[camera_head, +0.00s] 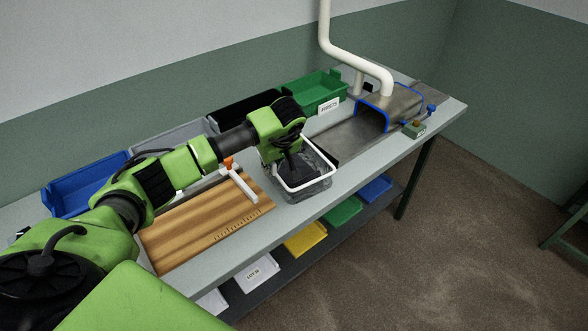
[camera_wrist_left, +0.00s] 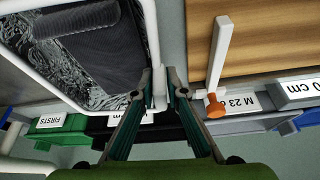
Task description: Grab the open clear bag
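The open clear bag (camera_head: 318,185) hangs mouth-up in a white rectangular rim at the front of the bench, right of the wooden board. Dark grey knitted material shows inside the bag, which also fills the upper left of the left wrist view (camera_wrist_left: 88,78). My left gripper (camera_head: 292,172) points down at the bag's rim. In the left wrist view, its two fingers (camera_wrist_left: 159,78) are close together, one on each side of a white part of the rim, and appear closed on it. The fingertips are partly hidden in the head view. My right gripper is out of view.
A wooden board (camera_head: 200,225) with a white, orange-tipped lever (camera_head: 240,182) lies left of the bag. Blue, grey, black and green bins (camera_head: 313,90) line the back. A metal chute with a blue-edged hood (camera_head: 385,110) stands right. Coloured bins sit on the lower shelf.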

